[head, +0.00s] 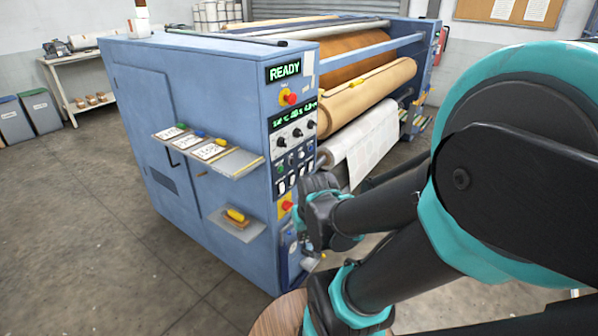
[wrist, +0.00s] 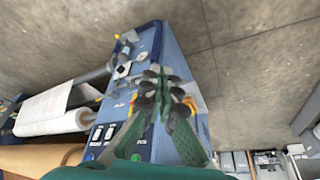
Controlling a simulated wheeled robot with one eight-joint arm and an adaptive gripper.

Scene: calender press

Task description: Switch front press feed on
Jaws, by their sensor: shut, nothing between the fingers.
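The blue calender press (head: 225,85) fills the middle of the head view. Its end panel carries a lit READY display (head: 285,71), a row of black knobs (head: 297,132), small buttons and white rocker switches (head: 282,187). In the wrist view the panel shows light rocker switches (wrist: 97,133) to the left of my gripper (wrist: 163,72). The switch labels are too small to read, so I cannot tell which one is front feed. My gripper's green fingers are shut and empty over the panel. The fingers cover part of the panel, and contact cannot be judged.
A red stop button (head: 290,98) sits high on the panel and another red knob (head: 287,205) sits low. Shelves (head: 215,155) with cards jut from the press's side. A white roll (head: 360,140) lies right of the panel. Open concrete floor (head: 70,210) is at left.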

